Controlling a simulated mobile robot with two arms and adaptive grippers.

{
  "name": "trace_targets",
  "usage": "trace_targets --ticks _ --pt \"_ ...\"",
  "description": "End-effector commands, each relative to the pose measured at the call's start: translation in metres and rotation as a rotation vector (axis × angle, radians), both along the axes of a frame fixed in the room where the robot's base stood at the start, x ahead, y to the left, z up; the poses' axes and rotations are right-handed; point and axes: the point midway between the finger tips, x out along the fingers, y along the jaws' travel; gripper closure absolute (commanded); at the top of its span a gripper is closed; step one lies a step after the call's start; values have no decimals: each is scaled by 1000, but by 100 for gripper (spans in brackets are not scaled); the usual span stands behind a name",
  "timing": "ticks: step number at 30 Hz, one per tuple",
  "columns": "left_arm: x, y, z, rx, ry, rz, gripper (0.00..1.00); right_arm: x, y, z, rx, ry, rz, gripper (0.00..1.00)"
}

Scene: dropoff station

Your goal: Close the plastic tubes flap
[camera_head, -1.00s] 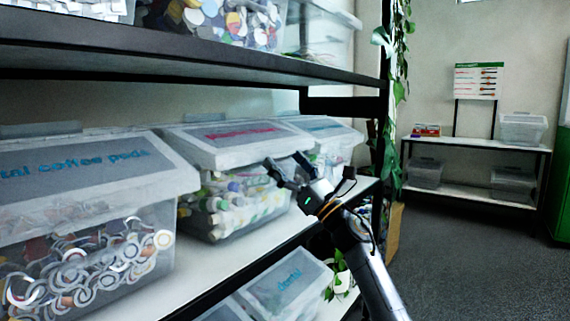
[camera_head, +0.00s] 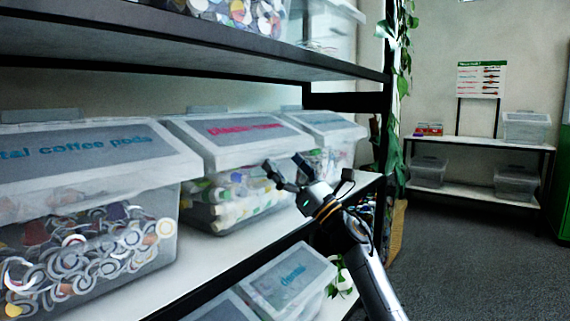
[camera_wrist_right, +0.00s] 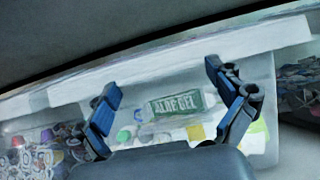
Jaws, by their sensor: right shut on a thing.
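The plastic tubes bin is a clear box with a pink-lettered flap (camera_head: 240,129) in the head view. The flap lies over the top, and its pale front lip hangs above the tubes. Tubes (camera_head: 218,197) show through the front wall. My right gripper (camera_head: 283,168) is in front of the bin's right part, just below the flap's lip. In the right wrist view my right gripper (camera_wrist_right: 172,98) has its two fingers wide apart, with nothing visibly pinched. A green-labelled tube (camera_wrist_right: 178,104) shows behind the gap, and the pale flap edge (camera_wrist_right: 150,72) runs above the fingers. My left gripper is out of view.
A coffee pods bin (camera_head: 85,225) stands to the left on the same shelf (camera_head: 225,252), and another clear bin (camera_head: 325,128) to the right. The upper shelf (camera_head: 180,45) overhangs closely. A dental bin (camera_head: 290,280) sits below. Open floor (camera_head: 470,250) lies to the right.

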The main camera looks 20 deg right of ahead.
Motion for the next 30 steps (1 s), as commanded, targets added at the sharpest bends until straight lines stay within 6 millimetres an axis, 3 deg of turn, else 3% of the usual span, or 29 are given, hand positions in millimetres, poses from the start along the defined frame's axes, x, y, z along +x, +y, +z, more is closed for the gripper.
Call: trace_targets --ticks 12,13,14,24,30 --pt "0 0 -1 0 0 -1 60 2 3 -7 -8 7 0 63" --pt "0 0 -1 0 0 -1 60 2 3 -7 -8 7 0 2" --pt "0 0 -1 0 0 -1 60 2 3 -7 -8 7 0 0" --pt "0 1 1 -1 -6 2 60 0 1 -4 -3 3 -1 0" --pt "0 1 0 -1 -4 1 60 -14 -12 -20 -3 5 -1 0"
